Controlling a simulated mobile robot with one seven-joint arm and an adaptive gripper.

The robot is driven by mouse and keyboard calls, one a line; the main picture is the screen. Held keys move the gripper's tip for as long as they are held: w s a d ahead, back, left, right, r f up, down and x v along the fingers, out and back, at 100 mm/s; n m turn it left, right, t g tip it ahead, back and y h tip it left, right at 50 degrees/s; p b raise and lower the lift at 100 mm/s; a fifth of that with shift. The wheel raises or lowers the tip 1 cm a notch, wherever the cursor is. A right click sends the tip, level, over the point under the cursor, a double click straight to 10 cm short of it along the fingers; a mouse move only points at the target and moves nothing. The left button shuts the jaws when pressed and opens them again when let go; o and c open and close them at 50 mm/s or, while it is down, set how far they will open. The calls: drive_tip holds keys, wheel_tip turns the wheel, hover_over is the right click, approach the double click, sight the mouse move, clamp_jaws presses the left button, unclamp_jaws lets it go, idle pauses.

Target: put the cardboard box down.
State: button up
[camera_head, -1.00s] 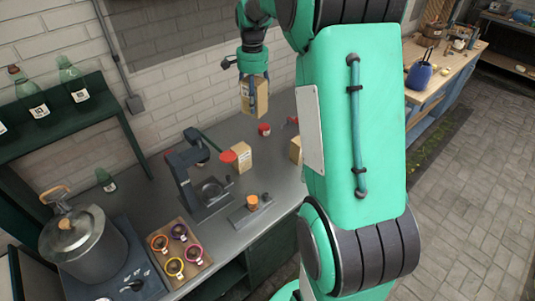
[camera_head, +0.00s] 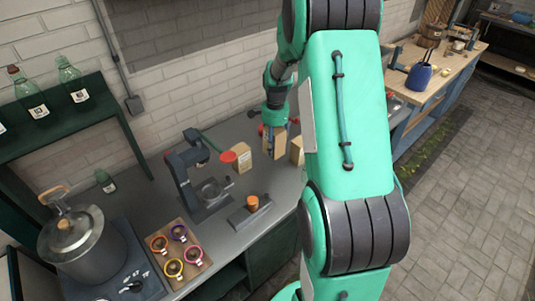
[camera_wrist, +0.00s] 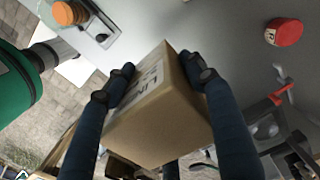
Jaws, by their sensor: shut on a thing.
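A tan cardboard box (camera_head: 281,145) with a printed label is held between the fingers of my gripper (camera_head: 272,128), at the back of the grey counter. In the wrist view the box (camera_wrist: 158,128) fills the middle, with a dark blue finger of my gripper (camera_wrist: 158,66) pressed on each side. The counter (camera_wrist: 165,20) shows behind it. I cannot tell whether the box touches the counter or hangs just above it.
Another tan box (camera_head: 243,158) stands left of the held one, beside a red round thing (camera_head: 228,157). A further box (camera_head: 297,150) is close on the right, partly behind my arm. A dark press (camera_head: 187,165) is at left.

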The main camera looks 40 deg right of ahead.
wheel_tip(320, 180, down, 10)
drive_tip(key=shift+f, duration=0.2)
drive_tip(key=shift+w, duration=0.1)
drive_tip(key=w+d, duration=0.2)
drive_tip(key=w, duration=0.2)
drive_tip(key=w+d+f, duration=0.1)
drive_tip(key=w+d, duration=0.2)
drive_tip(key=w, duration=0.2)
drive_tip(key=w+d, duration=0.3)
drive_tip(key=w, duration=0.1)
drive_tip(key=shift+w+d+f, duration=0.2)
drive_tip(key=shift+w, duration=0.1)
drive_tip(key=shift+f, duration=1.75)
drive_tip(key=shift+f+b, duration=0.1)
drive_tip(key=shift+b, duration=0.2)
